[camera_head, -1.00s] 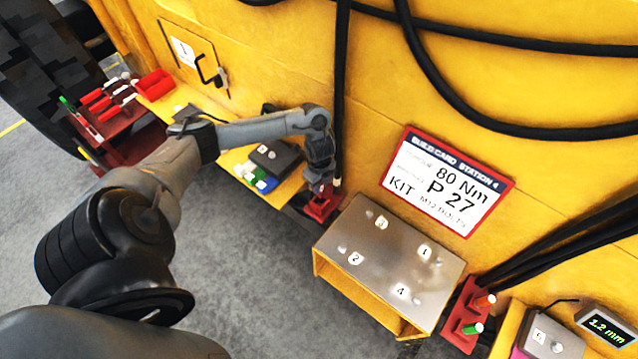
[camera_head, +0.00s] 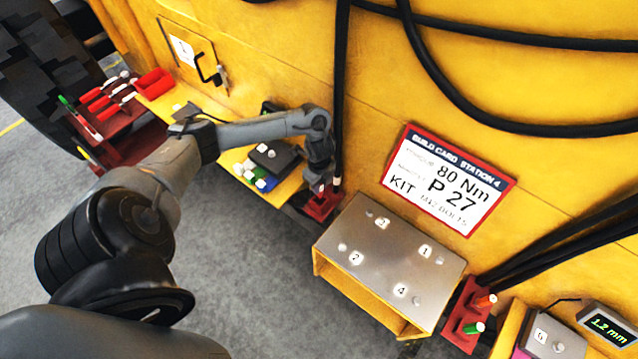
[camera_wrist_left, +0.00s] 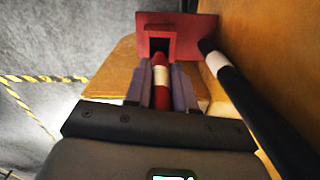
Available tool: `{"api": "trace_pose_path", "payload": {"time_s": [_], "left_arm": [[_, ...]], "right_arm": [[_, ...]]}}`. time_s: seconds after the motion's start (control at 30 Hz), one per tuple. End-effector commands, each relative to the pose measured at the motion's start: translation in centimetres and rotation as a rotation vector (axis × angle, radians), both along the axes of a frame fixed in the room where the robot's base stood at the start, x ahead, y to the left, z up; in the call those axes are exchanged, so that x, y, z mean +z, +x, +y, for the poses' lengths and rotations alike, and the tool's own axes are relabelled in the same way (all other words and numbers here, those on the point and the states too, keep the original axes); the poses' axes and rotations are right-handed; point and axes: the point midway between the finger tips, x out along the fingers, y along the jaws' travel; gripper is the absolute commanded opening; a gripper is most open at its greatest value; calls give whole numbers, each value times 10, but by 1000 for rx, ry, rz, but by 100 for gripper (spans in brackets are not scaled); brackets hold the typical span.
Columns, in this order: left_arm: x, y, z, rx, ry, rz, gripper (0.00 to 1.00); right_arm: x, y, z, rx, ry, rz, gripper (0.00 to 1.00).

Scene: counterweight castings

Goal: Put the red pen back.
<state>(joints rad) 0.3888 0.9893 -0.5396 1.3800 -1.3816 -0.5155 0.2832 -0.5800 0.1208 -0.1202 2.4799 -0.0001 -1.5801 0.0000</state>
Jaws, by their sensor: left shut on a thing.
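The red pen (camera_wrist_left: 161,72), with a white band, is held between the two fingers of my left gripper (camera_wrist_left: 160,85). In the wrist view its tip points at a square opening in a red holder (camera_wrist_left: 190,30); I cannot tell whether the tip is inside it. In the head view my left gripper (camera_head: 322,182) is just above this red holder (camera_head: 322,208), beside the yellow wall, and hides most of the pen. My right gripper is out of view.
A black hose (camera_wrist_left: 235,78) with a white band runs close to the right of the gripper. A metal-topped box (camera_head: 385,262) stands right of the holder. Another red holder (camera_head: 462,318) has an orange and a green pen. A yellow shelf (camera_head: 285,192) lies left.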

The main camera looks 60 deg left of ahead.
Motion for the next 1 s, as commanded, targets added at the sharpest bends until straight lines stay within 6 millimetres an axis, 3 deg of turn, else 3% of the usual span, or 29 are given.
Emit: {"api": "trace_pose_path", "payload": {"time_s": [1.0], "left_arm": [[-31,0,1,1,3,1,0]], "right_arm": [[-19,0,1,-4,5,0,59]]}}
